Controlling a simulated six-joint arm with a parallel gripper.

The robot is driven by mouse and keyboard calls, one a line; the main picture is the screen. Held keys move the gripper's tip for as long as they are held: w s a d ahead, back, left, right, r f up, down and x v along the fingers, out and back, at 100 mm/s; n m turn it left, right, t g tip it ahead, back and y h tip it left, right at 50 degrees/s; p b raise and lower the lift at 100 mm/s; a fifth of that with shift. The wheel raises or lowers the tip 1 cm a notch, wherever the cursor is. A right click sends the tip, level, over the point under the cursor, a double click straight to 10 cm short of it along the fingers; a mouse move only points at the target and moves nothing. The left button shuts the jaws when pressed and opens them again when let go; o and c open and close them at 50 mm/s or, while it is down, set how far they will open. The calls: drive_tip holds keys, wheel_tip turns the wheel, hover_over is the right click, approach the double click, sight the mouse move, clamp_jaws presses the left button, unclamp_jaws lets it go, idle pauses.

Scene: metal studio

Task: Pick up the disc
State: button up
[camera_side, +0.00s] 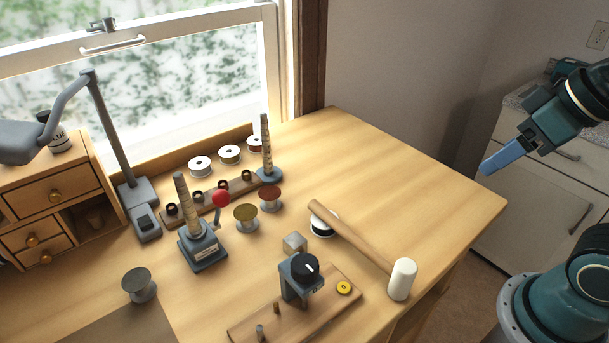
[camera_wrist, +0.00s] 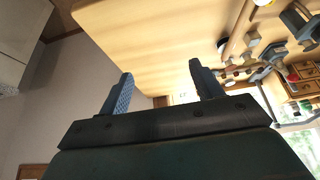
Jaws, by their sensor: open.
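A small yellow disc (camera_side: 344,288) lies flat on the right part of a low wooden board (camera_side: 318,312) near the front of the bench. A yellow round shape, probably the same disc (camera_wrist: 263,2), is cut off by the top edge of the wrist view. My gripper (camera_side: 486,169) is beyond the bench's right edge in the side view, well up and right of the disc. In the wrist view my gripper (camera_wrist: 160,69) shows two blue fingers spread wide with nothing between them.
A dark-knobbed block (camera_side: 301,276) and pegs stand on the board left of the disc. A mallet (camera_side: 355,238) with a white head lies behind it. Spools (camera_side: 246,217) and ring-stacked posts (camera_side: 199,234) stand farther left. The bench's back right (camera_side: 390,160) is clear.

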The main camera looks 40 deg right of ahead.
drive_tip(key=w+a+r+m+g, duration=0.2)
drive_tip(key=w+a+r+m, duration=0.15)
drive_tip(key=w, duration=0.45)
drive_tip(key=w+a+r+m+g, duration=0.1)
drive_tip(key=w+a+r+m, duration=0.3)
drive_tip(key=w, duration=0.5)
drive_tip(key=w+a+f+m+g, duration=0.1)
drive_tip(key=w+a+f+m, duration=0.2)
drive_tip(key=w+a, duration=0.3)
drive_tip(key=w+a+f+m+g, duration=0.1)
drive_tip(key=w+a+f+m, duration=0.2)
drive_tip(key=w+a, duration=0.3)
drive_tip(key=a, duration=0.3)
drive_tip(key=shift+f+g, duration=0.3)
drive_tip(key=shift+f, duration=0.1)
drive_tip(key=shift+w+f, duration=0.1)
wheel_tip(320, 180, down, 8)
drive_tip(key=shift+d+r, duration=0.1)
drive_tip(key=shift+f, duration=0.3)
